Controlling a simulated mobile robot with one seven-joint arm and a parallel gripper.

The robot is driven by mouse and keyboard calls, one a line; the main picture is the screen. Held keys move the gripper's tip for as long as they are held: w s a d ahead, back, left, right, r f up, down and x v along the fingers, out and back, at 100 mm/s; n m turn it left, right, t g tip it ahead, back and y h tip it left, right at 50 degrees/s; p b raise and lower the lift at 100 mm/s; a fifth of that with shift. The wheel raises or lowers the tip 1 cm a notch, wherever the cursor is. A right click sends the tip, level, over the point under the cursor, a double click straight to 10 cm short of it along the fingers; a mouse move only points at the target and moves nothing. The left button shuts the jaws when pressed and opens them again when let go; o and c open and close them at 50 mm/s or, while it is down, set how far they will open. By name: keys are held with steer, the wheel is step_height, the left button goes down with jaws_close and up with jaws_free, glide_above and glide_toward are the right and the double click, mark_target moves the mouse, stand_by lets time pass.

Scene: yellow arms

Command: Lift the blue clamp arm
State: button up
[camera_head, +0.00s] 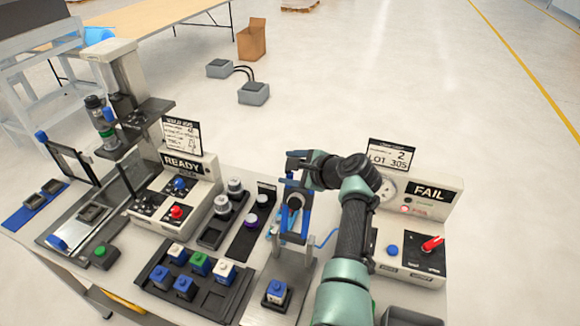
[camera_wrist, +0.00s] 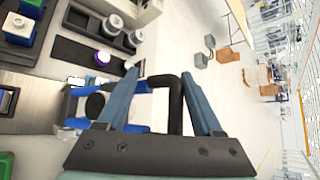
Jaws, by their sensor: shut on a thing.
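The blue clamp arm (camera_head: 283,222) stands at the fixture near the middle of the bench, with a dark round part in its frame. In the wrist view its blue frame (camera_wrist: 71,104) shows left of my fingers, and a black bent bar (camera_wrist: 176,104) runs between them. My gripper (camera_head: 297,160) is at the top of the clamp arm, shut on its black bar. In the wrist view, my gripper (camera_wrist: 160,72) has its two blue-grey fingers on either side of the bar. The exact contact is partly hidden.
Left of the clamp are a black tray (camera_head: 208,300) of blue, green and white blocks and a READY station (camera_head: 185,190). To the right is a FAIL tester (camera_head: 425,225) with a red lever. A single block (camera_head: 276,292) sits in front of the clamp.

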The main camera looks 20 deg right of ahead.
steer(key=shift+s+d+f, duration=0.35)
steer(key=shift+s+f, duration=0.05)
steer(key=shift+f, duration=0.25)
steer(key=r+b+v, duration=0.1)
steer(key=v, duration=1.1)
steer(key=shift+a+r+b, duration=0.25)
steer(key=shift+r+b, duration=0.05)
steer(key=shift+r, duration=0.1)
